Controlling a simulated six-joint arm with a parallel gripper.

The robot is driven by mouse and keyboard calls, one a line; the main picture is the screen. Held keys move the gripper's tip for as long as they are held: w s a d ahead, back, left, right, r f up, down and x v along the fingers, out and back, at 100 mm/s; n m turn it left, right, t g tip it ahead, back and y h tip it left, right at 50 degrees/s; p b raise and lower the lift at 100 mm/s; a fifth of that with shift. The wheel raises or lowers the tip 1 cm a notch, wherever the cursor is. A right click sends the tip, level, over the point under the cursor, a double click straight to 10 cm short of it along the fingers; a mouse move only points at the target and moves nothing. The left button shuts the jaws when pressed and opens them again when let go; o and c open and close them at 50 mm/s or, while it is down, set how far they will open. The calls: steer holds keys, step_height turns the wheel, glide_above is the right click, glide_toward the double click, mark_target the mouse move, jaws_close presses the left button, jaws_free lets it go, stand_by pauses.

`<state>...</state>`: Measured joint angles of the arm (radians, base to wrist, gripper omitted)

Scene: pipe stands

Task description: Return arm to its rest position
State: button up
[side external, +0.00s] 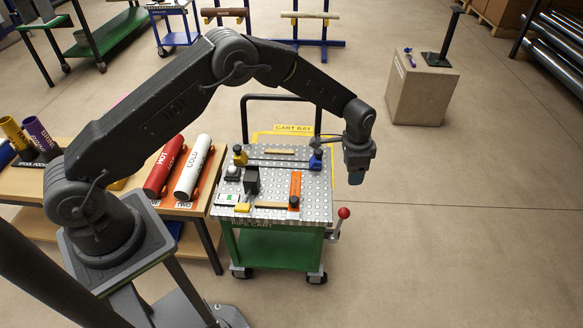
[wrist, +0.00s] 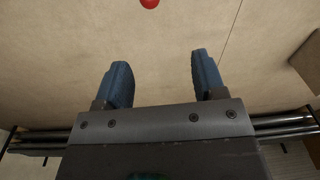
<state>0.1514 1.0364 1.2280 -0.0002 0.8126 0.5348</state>
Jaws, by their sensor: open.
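My gripper (wrist: 158,75) shows in the wrist view with its two blue fingers apart and nothing between them. In the side external view my gripper (side external: 356,176) points down at the right edge of the pipe cart, in the air. The arm is bent up from its base at the left and reaches over to the right. The pipe cart (side external: 322,205) has a perforated metal top and a green body. The red knob of a lever (side external: 344,213) stands at its right side and also shows at the top of the wrist view (wrist: 149,3).
Clamps and blocks sit on the cart top, among them an orange bar (side external: 295,188). A red pipe (side external: 164,166) and a white pipe (side external: 193,167) lie on the wooden table (side external: 132,198) at left. A concrete block (side external: 422,95) stands back right. The floor right of the cart is clear.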

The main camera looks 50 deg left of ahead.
steer(key=s+a+r+n+t, duration=0.15)
steer(key=s+r, duration=0.25)
steer(key=r, duration=0.4)
steer(key=s+a+r+n, duration=0.1)
steer(key=s+a+r, duration=0.1)
steer(key=s+r, duration=0.5)
steer(key=s+a+r+n+t, duration=0.1)
steer(key=s+a+r, duration=0.1)
steer(key=r, duration=0.8)
steer(key=s+a+r+n+t, duration=0.1)
steer(key=s+r+n, duration=0.1)
steer(key=s, duration=0.9)
steer(key=s+a+r+n+t, duration=0.1)
steer(key=s+a+n, duration=0.1)
steer(key=s, duration=0.8)
steer(key=shift+s+r, duration=0.4)
